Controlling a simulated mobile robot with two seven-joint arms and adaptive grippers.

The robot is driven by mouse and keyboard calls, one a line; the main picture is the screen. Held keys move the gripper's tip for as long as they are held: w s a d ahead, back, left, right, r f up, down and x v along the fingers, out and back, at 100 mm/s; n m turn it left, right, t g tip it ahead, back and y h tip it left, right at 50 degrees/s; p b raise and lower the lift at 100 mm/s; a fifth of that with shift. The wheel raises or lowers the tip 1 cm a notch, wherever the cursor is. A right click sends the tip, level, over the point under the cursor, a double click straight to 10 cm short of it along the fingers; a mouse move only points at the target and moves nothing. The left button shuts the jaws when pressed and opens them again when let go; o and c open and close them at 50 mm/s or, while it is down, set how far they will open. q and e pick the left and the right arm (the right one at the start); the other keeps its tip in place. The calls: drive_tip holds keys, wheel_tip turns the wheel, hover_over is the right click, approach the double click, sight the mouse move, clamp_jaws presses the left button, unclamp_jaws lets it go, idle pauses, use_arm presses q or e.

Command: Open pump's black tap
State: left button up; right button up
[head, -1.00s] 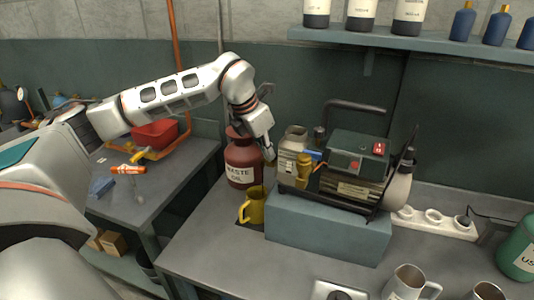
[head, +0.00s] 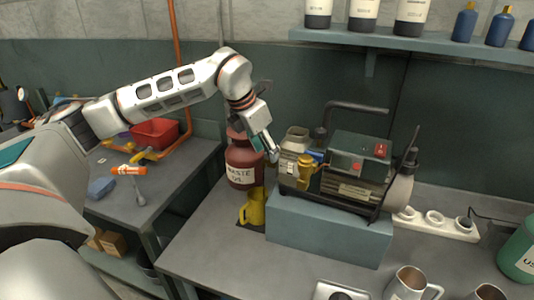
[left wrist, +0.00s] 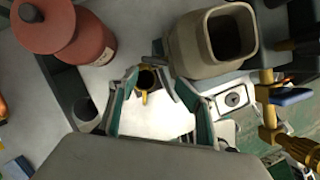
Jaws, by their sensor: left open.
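The pump (head: 352,168) stands on a blue-grey block, with brass fittings (head: 307,172) and a small blue tap handle (head: 311,158) at its left end. In the left wrist view the brass fittings (left wrist: 268,112) and blue handle (left wrist: 290,96) are at the right edge. I cannot clearly make out the black tap. My left gripper (head: 271,152) is open and empty, just left of the pump's grey canister (head: 294,140). In the left wrist view the gripper (left wrist: 160,78) has its fingers apart, with the square-mouthed canister (left wrist: 190,48) just beyond them. My right gripper is out of view.
A red waste oil bottle (head: 242,165) stands close beside the left gripper. A yellow jug (head: 252,208) is below it. A white socket strip (head: 437,222) lies right of the block. Metal mugs (head: 408,284) stand at the front right.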

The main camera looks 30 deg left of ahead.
use_arm(q)
drive_tip(key=v, duration=0.6)
drive_tip(key=shift+r, duration=0.25)
drive_tip(key=shift+s+a, duration=0.1)
drive_tip(key=shift+s, duration=0.05)
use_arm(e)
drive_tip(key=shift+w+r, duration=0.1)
